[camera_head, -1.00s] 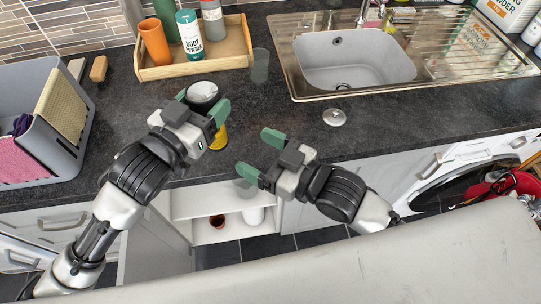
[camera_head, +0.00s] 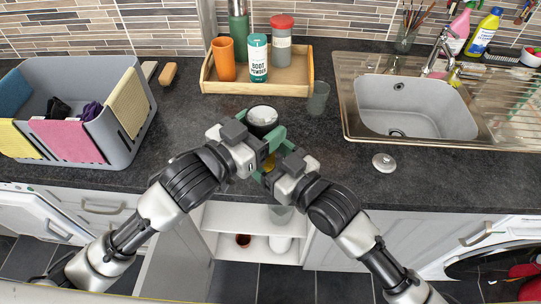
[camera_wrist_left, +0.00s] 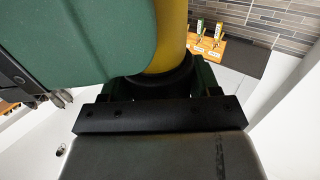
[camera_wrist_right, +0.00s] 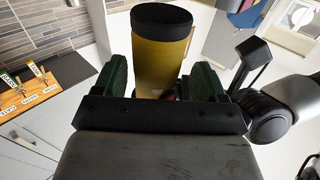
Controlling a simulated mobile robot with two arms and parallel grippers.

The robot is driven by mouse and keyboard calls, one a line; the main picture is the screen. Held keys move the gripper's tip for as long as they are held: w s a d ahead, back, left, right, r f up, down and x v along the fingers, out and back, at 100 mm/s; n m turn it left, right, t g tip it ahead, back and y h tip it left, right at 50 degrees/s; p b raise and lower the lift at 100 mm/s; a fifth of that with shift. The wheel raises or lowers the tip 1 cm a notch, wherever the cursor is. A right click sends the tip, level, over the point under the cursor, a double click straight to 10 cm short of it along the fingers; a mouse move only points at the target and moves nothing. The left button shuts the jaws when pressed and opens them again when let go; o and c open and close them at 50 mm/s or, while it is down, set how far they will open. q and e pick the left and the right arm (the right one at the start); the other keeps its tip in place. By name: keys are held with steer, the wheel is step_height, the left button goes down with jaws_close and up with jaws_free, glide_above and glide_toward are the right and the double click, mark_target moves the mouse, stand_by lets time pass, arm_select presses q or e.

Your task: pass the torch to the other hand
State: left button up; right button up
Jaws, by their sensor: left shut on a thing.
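The torch is upright, with a dark head and pale lens (camera_head: 263,115) and a yellow body that shows in the left wrist view (camera_wrist_left: 172,38) and right wrist view (camera_wrist_right: 160,62). My left gripper (camera_head: 266,138) is shut on the torch near its head. My right gripper (camera_head: 270,163) is lower on it, its green fingers one on each side of the yellow body. These fingers look apart and open; whether they touch the body is hard to see. In the head view the grippers hide most of the body.
A wooden tray (camera_head: 258,88) with bottles and an orange cup stands behind. A clear glass (camera_head: 318,98) is beside it. The sink (camera_head: 410,105) and a metal plug (camera_head: 384,162) are at right. A grey caddy (camera_head: 140,140) with cloths is at left. An open cupboard shelf (camera_head: 225,246) lies below the counter edge.

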steer(key=c, duration=0.7)
arm_select(q)
steer(key=o, duration=1.3)
arm_select(e)
steer(key=shift+c, duration=0.8)
arm_select(q)
steer(key=shift+a, duration=0.1)
